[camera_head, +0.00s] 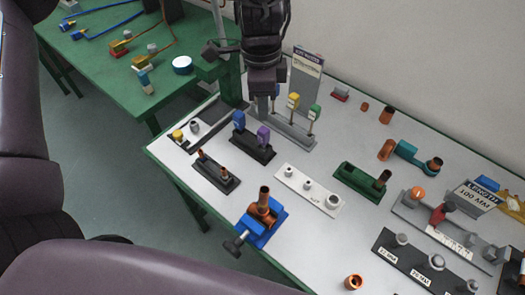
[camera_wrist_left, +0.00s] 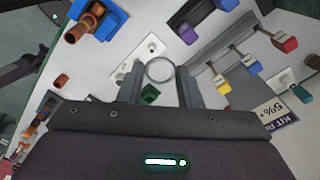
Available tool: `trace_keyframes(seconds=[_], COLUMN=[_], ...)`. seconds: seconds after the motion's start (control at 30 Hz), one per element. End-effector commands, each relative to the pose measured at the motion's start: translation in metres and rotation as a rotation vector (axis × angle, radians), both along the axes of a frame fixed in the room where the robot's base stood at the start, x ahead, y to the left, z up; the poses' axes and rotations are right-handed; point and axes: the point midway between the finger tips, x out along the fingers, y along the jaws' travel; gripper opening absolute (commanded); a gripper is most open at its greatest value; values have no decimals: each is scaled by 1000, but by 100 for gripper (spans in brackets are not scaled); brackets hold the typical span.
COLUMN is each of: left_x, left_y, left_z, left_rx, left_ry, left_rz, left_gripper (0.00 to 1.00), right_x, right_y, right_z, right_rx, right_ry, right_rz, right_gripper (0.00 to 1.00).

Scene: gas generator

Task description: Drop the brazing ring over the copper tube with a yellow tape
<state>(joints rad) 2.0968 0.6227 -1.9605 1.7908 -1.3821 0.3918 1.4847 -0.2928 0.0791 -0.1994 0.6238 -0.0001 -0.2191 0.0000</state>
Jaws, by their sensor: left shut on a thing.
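My left gripper (camera_head: 264,98) points down over the back of the white table, beside the sign. In the left wrist view my left gripper (camera_wrist_left: 160,82) is shut on a thin silver ring (camera_wrist_left: 160,70), held between its fingertips. The ring cannot be made out in the head view. A copper tube (camera_head: 264,194) stands in a blue vise at the table's front; the same tube (camera_wrist_left: 77,33) shows at upper left in the wrist view. Another copper tube (camera_head: 384,177) stands in a green block. I cannot make out yellow tape on any tube. My right gripper is not in view.
A rack with coloured tags (camera_head: 293,118) stands close to the gripper. A black stand with blue and purple tags (camera_head: 252,148), a white fitting strip (camera_head: 308,188) and a black block (camera_head: 216,176) lie nearby. Loose copper pieces (camera_head: 386,115) lie at back right.

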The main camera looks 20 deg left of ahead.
Motion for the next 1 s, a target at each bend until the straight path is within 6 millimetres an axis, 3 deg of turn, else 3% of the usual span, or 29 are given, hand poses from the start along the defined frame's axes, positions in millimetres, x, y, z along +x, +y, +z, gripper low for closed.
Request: trace_keyframes(seconds=[0.23,0.6,0.8,1.0], left_x=[-42,-103,-122,-127], left_y=[-21,-46,-53,-55], left_z=[-14,-24,-25,-25], left_rx=[-22,-52,-57,-59], left_ry=[-1,22,37,42], left_rz=[-791,-1916,-2292,-2409], left_gripper=[22,22,22,22], right_x=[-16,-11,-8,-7], right_y=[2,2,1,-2], right_z=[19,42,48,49], right_rx=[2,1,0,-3], right_ry=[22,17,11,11], right_rz=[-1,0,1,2], right_gripper=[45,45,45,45])
